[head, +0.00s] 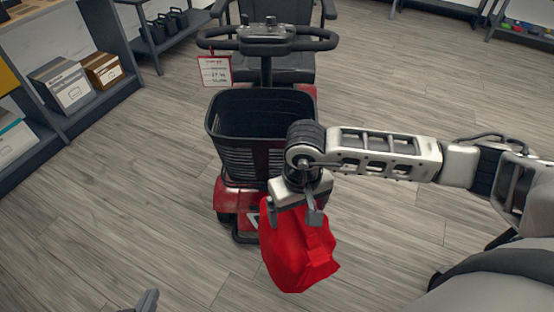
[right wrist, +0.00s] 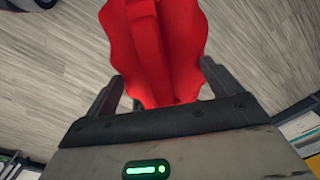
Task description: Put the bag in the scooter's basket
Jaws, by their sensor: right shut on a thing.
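The red bag (head: 297,252) hangs from my right gripper (head: 294,208), which is shut on its top. The bag is in front of the scooter, above the floor and outside the basket. In the right wrist view the bag (right wrist: 160,50) shows between the two dark fingers. The scooter's dark basket (head: 237,150) is open at the top and looks empty. It sits behind and a little left of my right gripper, whose wrist covers its right front corner. Only a grey tip of my left gripper (head: 148,301) shows at the bottom edge; its jaws cannot be made out.
The red and black scooter (head: 230,192) has handlebars (head: 268,42) and a hanging price tag (head: 215,70) behind the basket. A shelf (head: 95,98) with boxes (head: 62,86) stands at the left. The wooden floor is clear on both sides of the scooter.

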